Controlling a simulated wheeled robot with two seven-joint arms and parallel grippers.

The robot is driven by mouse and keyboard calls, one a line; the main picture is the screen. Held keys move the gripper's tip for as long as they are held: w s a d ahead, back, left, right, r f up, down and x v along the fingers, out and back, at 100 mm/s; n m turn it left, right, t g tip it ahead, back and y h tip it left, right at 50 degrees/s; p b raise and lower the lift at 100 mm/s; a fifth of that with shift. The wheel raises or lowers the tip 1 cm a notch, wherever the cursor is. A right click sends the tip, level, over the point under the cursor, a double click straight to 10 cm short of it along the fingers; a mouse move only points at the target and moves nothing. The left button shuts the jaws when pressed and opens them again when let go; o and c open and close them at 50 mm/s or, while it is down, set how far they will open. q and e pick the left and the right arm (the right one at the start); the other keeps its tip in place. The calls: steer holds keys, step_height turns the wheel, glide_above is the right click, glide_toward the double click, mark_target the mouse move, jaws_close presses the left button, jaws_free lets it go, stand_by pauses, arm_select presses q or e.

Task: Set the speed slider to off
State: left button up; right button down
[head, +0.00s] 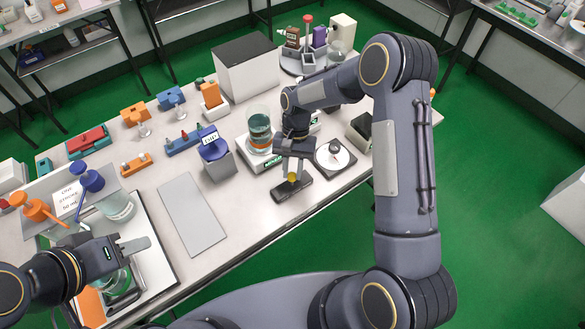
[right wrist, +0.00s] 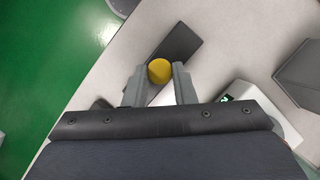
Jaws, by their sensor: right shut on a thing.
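The speed slider is a dark flat bar (head: 306,188) with a round yellow knob (head: 291,177), lying near the table's front edge. In the right wrist view the yellow knob (right wrist: 160,71) sits between my fingertips, and the dark bar (right wrist: 180,47) runs off to the upper right. My right gripper (head: 290,172) comes down from above and is shut on the knob; it also shows in the right wrist view (right wrist: 159,76). Any markings on the bar cannot be made out. My left gripper (head: 135,246) is at the lower left over a tray, far from the slider; its jaw gap is unclear.
A beaker of teal liquid (head: 260,131) stands on a white device (head: 255,148) behind the slider. A round dial-like plate (head: 335,155) is to its right. A blue-topped block (head: 216,152) and a bare grey panel (head: 192,214) lie to the left.

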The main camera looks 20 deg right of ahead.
steer(key=a, duration=0.1)
steer(key=s+a, duration=0.1)
steer(key=a, duration=0.1)
steer(key=a+b, duration=0.1)
steer(key=shift+s+a, duration=0.15)
steer(key=shift+s, duration=0.1)
steer(key=c, duration=1.2)
jaws_free()
steer(key=b+v, duration=0.1)
steer(key=v, duration=0.6)
steer(key=shift+w+r, duration=0.1)
steer(key=shift+r, duration=0.3)
